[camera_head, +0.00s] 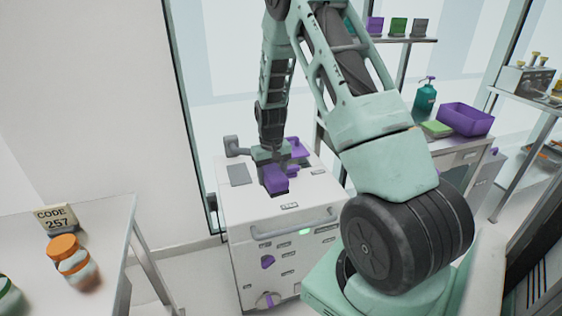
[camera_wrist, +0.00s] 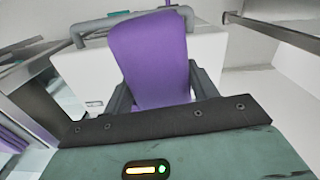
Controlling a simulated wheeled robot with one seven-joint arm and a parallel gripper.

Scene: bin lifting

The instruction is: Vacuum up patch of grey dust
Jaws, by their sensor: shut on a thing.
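My gripper (camera_head: 268,158) reaches down over the top of a white cabinet (camera_head: 245,208) in the head view. It is shut on a purple object (camera_head: 275,181), which looks like a handheld vacuum. In the wrist view the purple body (camera_wrist: 152,60) sits between the two dark fingers of my gripper (camera_wrist: 155,88). The white cabinet (camera_wrist: 85,75) shows behind it. The lower end of the purple object is hidden, so I cannot tell whether it touches the cabinet top. I see no grey dust patch in either view.
A table (camera_head: 95,235) at left holds a "CODE 257" sign (camera_head: 57,218) and orange-lidded jars (camera_head: 65,248). At right, a counter holds a purple bin (camera_head: 465,119), a green item (camera_head: 436,129) and a teal pump bottle (camera_head: 426,95). Shelving stands at far right. Floor shows between table and cabinet.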

